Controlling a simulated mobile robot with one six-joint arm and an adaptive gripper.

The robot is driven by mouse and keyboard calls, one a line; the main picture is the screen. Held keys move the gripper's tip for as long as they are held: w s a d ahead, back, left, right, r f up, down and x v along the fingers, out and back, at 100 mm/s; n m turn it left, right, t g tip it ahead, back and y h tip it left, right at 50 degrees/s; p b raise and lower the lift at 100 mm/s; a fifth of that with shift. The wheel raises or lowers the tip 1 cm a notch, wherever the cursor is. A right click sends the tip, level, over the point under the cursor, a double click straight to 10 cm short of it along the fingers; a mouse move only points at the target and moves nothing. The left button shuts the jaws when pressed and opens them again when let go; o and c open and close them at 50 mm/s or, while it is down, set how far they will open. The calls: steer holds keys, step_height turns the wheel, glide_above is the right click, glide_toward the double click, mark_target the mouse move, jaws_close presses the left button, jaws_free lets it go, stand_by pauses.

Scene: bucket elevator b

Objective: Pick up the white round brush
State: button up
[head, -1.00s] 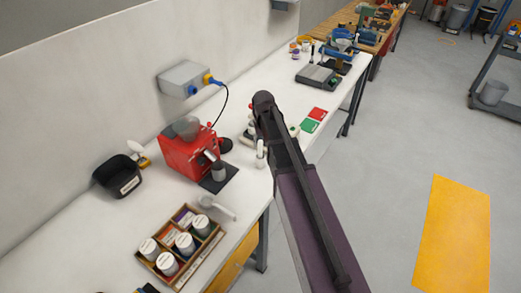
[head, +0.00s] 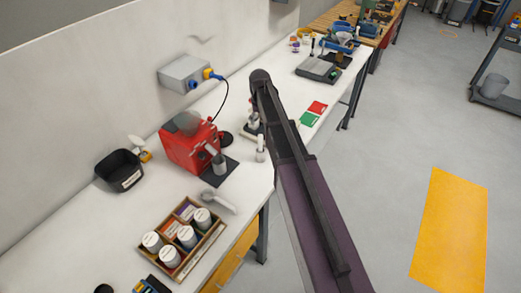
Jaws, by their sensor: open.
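I cannot pick out the white round brush for certain. A small white upright piece (head: 261,148) stands near the front edge of the white bench, just left of my arm. A pale long-handled piece (head: 217,201) lies on the bench in front of the red machine. Another white piece (head: 137,143) shows at the back of the black bin (head: 120,172). My arm crosses the middle of the head view and hides part of the bench behind it. I cannot make out my gripper; its fingers are hidden behind the arm or out of view.
A red machine (head: 191,145) stands on the white bench (head: 90,225), near a wooden box (head: 177,267) with several labelled jars. A grey socket box (head: 186,74) is on the wall. Red (head: 317,107) and green (head: 309,118) cards lie right of my arm. An orange mat (head: 449,225) lies on open floor.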

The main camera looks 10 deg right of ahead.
mark_target(260, 135)
steer(key=shift+f+b, duration=3.75)
steer(key=shift+f, duration=0.25)
steer(key=shift+w+f+b, duration=0.2)
steer(key=shift+f+b, duration=2.4)
steer(key=shift+c, duration=0.2)
jaws_close()
